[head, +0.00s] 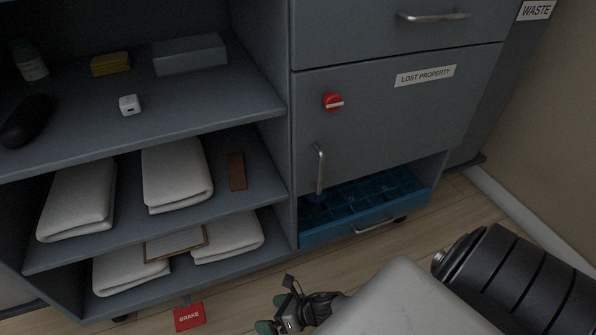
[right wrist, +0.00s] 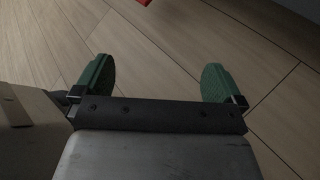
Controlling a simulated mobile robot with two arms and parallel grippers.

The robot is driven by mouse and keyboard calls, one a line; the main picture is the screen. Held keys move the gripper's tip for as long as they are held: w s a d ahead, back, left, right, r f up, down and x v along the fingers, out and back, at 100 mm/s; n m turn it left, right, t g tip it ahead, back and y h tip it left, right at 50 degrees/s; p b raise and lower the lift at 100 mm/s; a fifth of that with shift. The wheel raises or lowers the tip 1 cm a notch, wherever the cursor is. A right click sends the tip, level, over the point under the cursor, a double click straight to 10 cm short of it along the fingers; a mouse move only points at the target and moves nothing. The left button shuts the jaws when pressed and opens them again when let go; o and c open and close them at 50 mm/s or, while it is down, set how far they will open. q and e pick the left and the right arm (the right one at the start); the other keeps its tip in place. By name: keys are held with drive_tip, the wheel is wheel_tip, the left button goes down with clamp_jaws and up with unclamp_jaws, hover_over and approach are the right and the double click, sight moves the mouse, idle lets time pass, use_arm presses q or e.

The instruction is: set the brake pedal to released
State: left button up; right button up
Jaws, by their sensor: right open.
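The red brake pedal (head: 188,317), marked BRAKE in white, sticks out low at the front of the cart, just above the floor. In the right wrist view only a bit of red (right wrist: 144,2) shows at the top edge, likely the pedal. My right gripper (head: 270,314) is to the right of the pedal in the head view, low near the floor and apart from it. In the right wrist view its two green fingertips (right wrist: 158,80) are wide apart with only wood floor between them. I cannot tell from these views whether the pedal is pressed. My left gripper is not in view.
The grey cart has shelves with folded towels (head: 177,174), a clipboard (head: 175,244) and small items. On its right are a red knob (head: 333,102), a LOST PROPERTY door (head: 395,115) and a blue drawer (head: 365,205). Wood floor (head: 440,225) in front is clear.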

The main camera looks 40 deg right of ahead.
drive_tip(key=s+d+r+m+h+p, duration=0.4)
drive_tip(key=r+m+p, duration=0.2)
drive_tip(key=m+p, duration=0.6)
drive_tip(key=shift+d+m+h+p, duration=0.3)
drive_tip(key=shift+d+m+p, duration=0.1)
drive_tip(key=shift+p, duration=0.1)
drive_tip(key=shift+s+r, duration=0.1)
